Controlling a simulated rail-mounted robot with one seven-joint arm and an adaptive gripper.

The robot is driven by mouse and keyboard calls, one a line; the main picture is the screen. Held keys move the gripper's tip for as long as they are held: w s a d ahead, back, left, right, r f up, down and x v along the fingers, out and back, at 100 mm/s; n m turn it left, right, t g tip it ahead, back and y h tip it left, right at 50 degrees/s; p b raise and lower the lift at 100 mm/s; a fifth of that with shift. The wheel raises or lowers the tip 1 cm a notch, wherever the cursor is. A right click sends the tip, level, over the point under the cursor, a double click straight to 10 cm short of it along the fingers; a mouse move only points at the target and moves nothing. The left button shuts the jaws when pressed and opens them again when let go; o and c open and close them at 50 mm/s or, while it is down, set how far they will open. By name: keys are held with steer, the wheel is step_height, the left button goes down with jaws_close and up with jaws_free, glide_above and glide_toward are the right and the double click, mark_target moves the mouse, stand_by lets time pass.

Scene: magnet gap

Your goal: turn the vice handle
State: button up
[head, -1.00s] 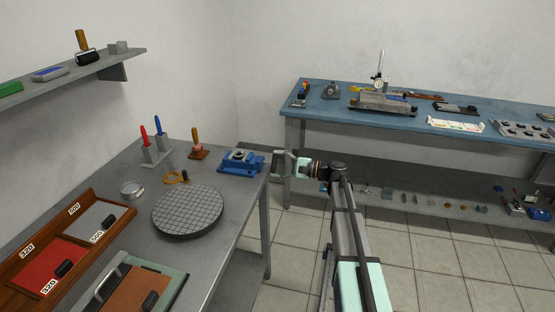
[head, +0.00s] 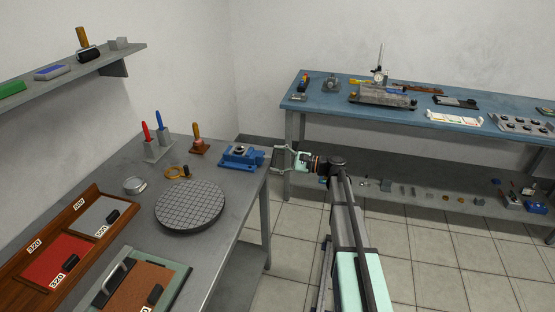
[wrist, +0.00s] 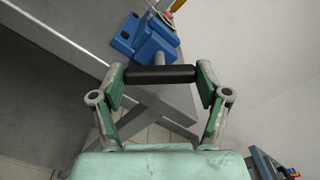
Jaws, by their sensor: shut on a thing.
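The blue vice (head: 238,160) stands at the right end of the grey bench in the head view. In the wrist view its blue body (wrist: 148,40) is at the top, and its black handle bar (wrist: 160,74) lies crosswise between my fingers. My gripper (wrist: 162,78) is shut on the handle, with a green pad against each end of the bar. In the head view my gripper (head: 281,159) is just right of the vice, off the bench edge, with its fingers spread one above the other. The handle is too small to make out there.
A blue-topped table (head: 330,103) with a lower shelf stands behind my arm. The floor between is clear.

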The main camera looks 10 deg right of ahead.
steer(key=o, duration=1.2)
steer(key=shift+c, duration=0.2)
steer(key=v, duration=1.2)
